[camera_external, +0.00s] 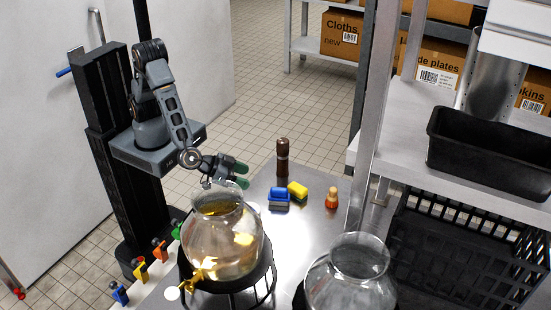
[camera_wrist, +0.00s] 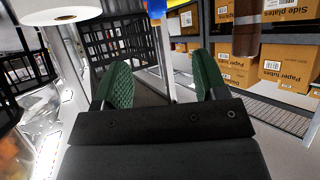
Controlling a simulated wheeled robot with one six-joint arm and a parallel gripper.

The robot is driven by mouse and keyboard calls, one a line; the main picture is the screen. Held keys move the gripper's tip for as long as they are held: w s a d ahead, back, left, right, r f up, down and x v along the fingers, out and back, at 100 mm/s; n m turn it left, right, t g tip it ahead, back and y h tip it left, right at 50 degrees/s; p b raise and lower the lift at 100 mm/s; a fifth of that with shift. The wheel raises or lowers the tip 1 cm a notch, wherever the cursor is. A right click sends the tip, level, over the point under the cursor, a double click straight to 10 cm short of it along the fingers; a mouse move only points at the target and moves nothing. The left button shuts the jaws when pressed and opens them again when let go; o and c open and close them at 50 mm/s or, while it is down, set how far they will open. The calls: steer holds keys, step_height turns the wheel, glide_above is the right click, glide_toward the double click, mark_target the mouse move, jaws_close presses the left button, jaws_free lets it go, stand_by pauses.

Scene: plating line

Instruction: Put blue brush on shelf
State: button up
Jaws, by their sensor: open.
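A bit of blue, probably the brush, shows at the top edge of the wrist view (camera_wrist: 179,4). My gripper (camera_external: 238,175) is open and empty, its green fingers spread, left of the brush and above the counter by the glass jar. Its fingers also show in the wrist view (camera_wrist: 165,80). The steel shelf (camera_external: 401,124) stands at the right, above counter height, with a black bin (camera_external: 490,160) on it.
A large glass jar (camera_external: 222,250) with a gold tap stands just below my gripper, and another glass jar (camera_external: 350,280) is to its right. A brown mill (camera_external: 282,158) and a small orange-brown bottle (camera_external: 331,198) stand near the brush. A shelf post (camera_external: 366,110) rises beside the counter.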

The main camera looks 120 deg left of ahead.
glide_toward(278, 188)
steer(key=x, duration=0.4)
steer(key=shift+f, duration=0.1)
steer(key=shift+p+x, duration=1.1)
steer(key=shift+x, duration=1.65)
steer(key=shift+w+d, duration=0.1)
jaws_close()
